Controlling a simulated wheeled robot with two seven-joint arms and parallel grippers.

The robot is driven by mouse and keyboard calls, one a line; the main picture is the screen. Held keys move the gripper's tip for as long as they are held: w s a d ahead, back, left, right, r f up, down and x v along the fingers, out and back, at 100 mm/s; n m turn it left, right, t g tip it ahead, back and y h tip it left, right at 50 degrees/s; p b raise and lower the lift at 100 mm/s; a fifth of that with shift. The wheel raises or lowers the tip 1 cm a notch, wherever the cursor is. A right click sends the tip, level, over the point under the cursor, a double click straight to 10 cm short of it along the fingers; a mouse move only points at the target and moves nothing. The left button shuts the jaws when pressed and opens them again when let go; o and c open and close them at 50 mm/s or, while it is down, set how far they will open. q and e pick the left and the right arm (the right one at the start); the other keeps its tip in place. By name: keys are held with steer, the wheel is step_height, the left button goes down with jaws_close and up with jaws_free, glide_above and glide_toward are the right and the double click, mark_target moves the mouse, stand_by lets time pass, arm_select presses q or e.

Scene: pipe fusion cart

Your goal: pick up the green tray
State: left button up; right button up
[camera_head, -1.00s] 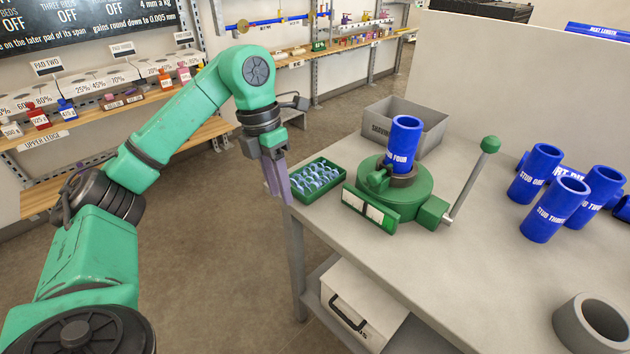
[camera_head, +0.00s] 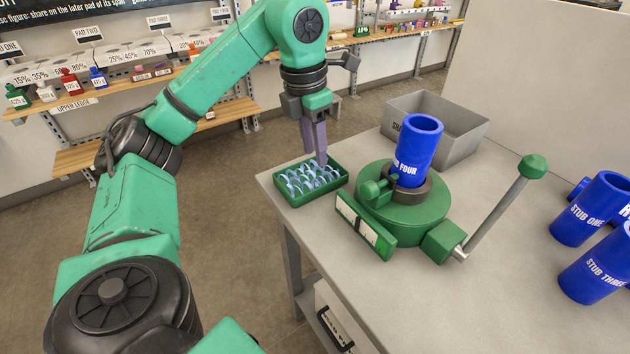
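The green tray (camera_head: 309,196) is a shallow box on the near left corner of the grey bench, holding several pale blue curved pieces (camera_head: 310,177). My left gripper (camera_head: 316,158) points down at the tray's far rim, its purple-grey fingertips overlapping that rim in the picture. I cannot tell whether the fingers touch the rim or how far apart they are. The tray sits flat on the bench. My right gripper is not in view.
A green clamp fixture (camera_head: 405,210) holding a blue stub (camera_head: 417,150) stands right of the tray, its lever (camera_head: 497,212) leaning right. A grey bin (camera_head: 460,130) is behind it. Shelves (camera_head: 75,158) line the back wall.

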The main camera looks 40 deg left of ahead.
arm_select(q)
glide_above(322, 187)
steer(key=f, duration=0.4)
steer(key=shift+s+a, duration=0.35)
steer(key=shift+a, duration=0.05)
steer(key=f, duration=0.5)
steer(key=shift+w+d+f, duration=0.1)
steer(key=shift+w+d, duration=0.25)
steer(key=shift+f, duration=0.2)
steer(key=shift+w, duration=0.15)
steer(key=shift+c, duration=0.6)
steer(key=c, duration=0.5)
jaws_close()
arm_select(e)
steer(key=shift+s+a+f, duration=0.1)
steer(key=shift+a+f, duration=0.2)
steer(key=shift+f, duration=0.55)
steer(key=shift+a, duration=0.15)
